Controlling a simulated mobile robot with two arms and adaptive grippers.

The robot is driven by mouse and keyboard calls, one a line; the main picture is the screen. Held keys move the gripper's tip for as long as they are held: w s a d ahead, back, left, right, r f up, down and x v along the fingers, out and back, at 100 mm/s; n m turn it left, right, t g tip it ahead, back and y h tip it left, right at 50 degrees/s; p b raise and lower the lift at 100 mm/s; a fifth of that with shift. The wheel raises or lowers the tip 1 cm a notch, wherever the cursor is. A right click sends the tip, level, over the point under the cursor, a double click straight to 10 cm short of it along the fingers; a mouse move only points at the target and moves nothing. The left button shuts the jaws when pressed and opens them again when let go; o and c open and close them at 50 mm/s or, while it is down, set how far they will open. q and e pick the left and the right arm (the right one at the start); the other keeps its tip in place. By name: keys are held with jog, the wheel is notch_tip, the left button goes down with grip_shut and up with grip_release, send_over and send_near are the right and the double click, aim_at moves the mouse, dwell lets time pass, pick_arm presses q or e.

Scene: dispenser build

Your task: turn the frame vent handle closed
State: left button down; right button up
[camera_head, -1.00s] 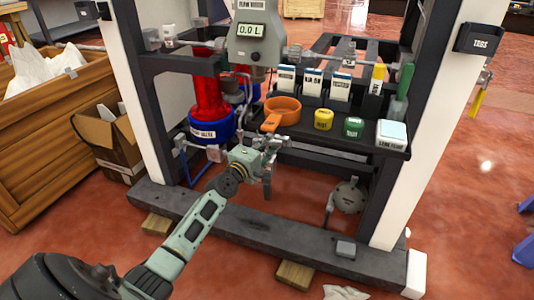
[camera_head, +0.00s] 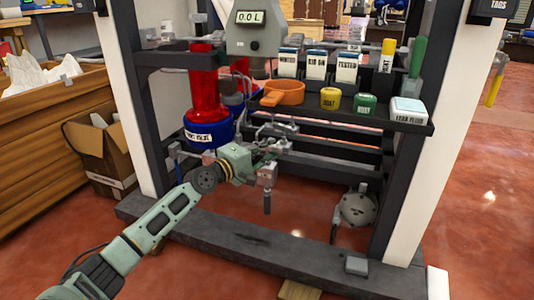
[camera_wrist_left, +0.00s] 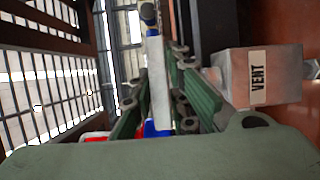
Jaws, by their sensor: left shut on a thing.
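The frame vent is a small grey block (camera_head: 267,173) with a dark spout below it, low in the front opening of the frame. In the left wrist view its box, labelled VENT (camera_wrist_left: 258,78), is at the right. My left gripper (camera_head: 272,150) is at the vent, just above and beside the block in the head view. In the left wrist view its green fingers (camera_wrist_left: 160,90) are shut on a pale grey bar, the vent handle (camera_wrist_left: 156,75), which runs up between them. In the head view the fingers largely hide the handle. My right gripper is not in view.
A red and blue filter (camera_head: 208,120) stands behind to the left. The frame's bottom beam (camera_head: 250,242) crosses below. A round grey device (camera_head: 357,208) is at right.

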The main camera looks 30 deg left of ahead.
pick_arm(q)
jog(key=shift+d+f, duration=0.1)
jog(key=c, duration=1.7)
grip_release()
jog(key=s, duration=0.4)
jog(key=s+a, duration=0.1)
jog(key=s, duration=0.3)
jog(key=s+a, duration=0.1)
jog(key=s, duration=0.2)
jog(key=shift+s+a, duration=0.1)
jog(key=shift+s, duration=0.3)
